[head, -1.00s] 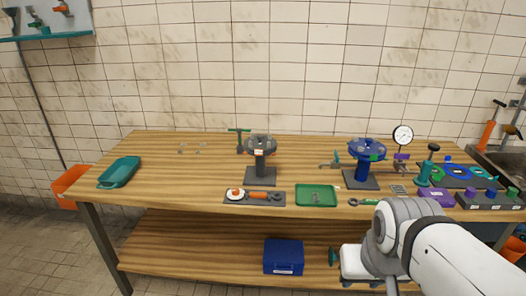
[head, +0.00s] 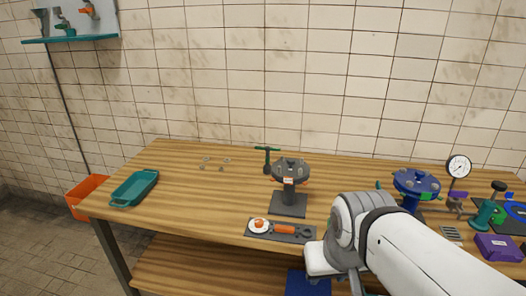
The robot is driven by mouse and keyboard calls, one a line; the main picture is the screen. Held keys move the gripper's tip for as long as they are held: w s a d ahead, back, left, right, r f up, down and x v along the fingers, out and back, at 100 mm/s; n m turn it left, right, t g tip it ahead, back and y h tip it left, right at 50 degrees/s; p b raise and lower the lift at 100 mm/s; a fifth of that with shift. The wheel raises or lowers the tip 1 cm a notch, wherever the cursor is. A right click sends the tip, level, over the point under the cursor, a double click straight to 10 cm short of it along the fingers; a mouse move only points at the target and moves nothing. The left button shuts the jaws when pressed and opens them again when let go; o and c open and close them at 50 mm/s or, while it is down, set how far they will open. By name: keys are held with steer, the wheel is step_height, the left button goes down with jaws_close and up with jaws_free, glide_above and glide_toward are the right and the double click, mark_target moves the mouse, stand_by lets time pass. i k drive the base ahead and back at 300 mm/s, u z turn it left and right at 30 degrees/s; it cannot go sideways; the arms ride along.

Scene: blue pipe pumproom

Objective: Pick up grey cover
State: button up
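A round dark grey cover (head: 291,168) with bolts around its rim sits on top of a grey stand (head: 288,203) on the wooden workbench (head: 215,185). A small white and orange label shows on its front edge. My gripper (head: 322,262) is at the lower right of the head view, in front of the bench's near edge and apart from the cover. Its fingers cannot be made out, so I cannot tell whether it is open or shut.
A blue flanged stand (head: 415,182) and a pressure gauge (head: 458,167) stand to the right. A dark tool mat (head: 262,235) lies in front of the grey stand. A green T-handle tool (head: 267,158) is behind it. A teal tray (head: 134,188) lies left; the bench between is mostly clear.

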mark_target(290, 167)
steer(key=u, duration=0.15)
steer(key=i, duration=1.05)
steer(key=z, duration=0.3)
